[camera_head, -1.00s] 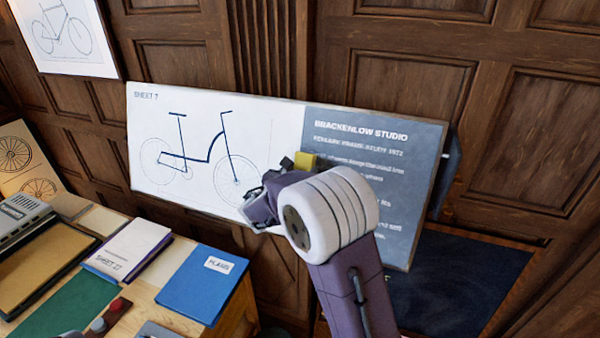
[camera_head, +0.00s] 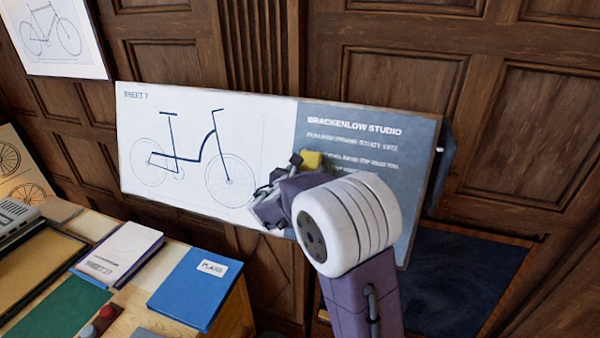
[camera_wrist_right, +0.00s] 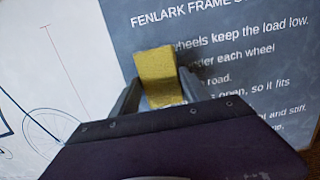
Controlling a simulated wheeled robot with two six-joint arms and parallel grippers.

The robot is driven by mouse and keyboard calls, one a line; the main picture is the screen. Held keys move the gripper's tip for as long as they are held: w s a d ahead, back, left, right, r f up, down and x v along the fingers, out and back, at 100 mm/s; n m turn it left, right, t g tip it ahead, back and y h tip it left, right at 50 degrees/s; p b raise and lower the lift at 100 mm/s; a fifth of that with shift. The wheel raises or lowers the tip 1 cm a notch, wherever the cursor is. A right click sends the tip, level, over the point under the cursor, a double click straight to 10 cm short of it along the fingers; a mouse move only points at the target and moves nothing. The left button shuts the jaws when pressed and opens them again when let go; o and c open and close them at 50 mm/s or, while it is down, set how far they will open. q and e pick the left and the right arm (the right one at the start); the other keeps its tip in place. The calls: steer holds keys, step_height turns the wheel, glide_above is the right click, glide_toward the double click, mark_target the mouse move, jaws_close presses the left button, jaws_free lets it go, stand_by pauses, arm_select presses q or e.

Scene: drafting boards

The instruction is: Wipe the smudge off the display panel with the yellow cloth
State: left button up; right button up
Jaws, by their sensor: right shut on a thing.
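The display panel (camera_head: 270,128) has a white left part with a bicycle drawing and a grey-blue right part with white text. My right gripper (camera_head: 302,160) is in front of the panel, near the border between the two parts. It is shut on the yellow cloth (camera_head: 312,160), which also shows in the right wrist view (camera_wrist_right: 159,78) over the left edge of the text. I cannot tell whether the cloth touches the panel. No smudge is clearly visible; my arm and gripper hide part of the panel. My left gripper is not in view.
A desk at the lower left holds a blue PLANS folder (camera_head: 197,290), a white booklet (camera_head: 120,250) and a green mat (camera_head: 62,312). Another bicycle print (camera_head: 52,38) hangs at the upper left. Wood panelling (camera_head: 400,85) is behind the panel.

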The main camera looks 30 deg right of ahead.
mark_target(334, 169)
steer(key=shift+s+d+f+b, duration=0.2)
steer(key=shift+s+d+b, duration=0.5)
steer(key=shift+b, duration=0.1)
steer(key=shift+s+d, duration=0.2)
steer(key=shift+s, duration=0.05)
steer(key=shift+s+d+b, duration=0.7)
steer(key=shift+s+b, duration=0.15)
steer(key=shift+s+d, duration=0.25)
steer(key=shift+s, duration=0.05)
steer(key=shift+s+d+r+b, duration=0.1)
steer(key=shift+s+d+b, duration=0.15)
steer(key=shift+s+b, duration=0.1)
steer(key=shift+s+d+r, duration=0.1)
steer(key=shift+s+d, duration=0.05)
steer(key=shift+s, duration=0.05)
steer(key=shift+s+d+f+b, duration=0.2)
steer(key=shift+s+d+b, duration=0.35)
steer(key=shift+b, duration=0.2)
steer(key=shift+s+d, duration=0.3)
steer(key=shift+s+d+r+b, duration=0.15)
steer(key=shift+s+d+b, duration=0.15)
steer(key=shift+s, duration=0.1)
steer(key=shift+w+a, duration=0.25)
steer(key=shift+w, duration=0.05)
steer(key=shift+w+a+r, duration=0.1)
steer(key=shift+w+a, duration=0.45)
steer(key=shift+w, duration=0.1)
steer(key=shift+w+a, duration=0.4)
steer(key=shift+w, duration=0.1)
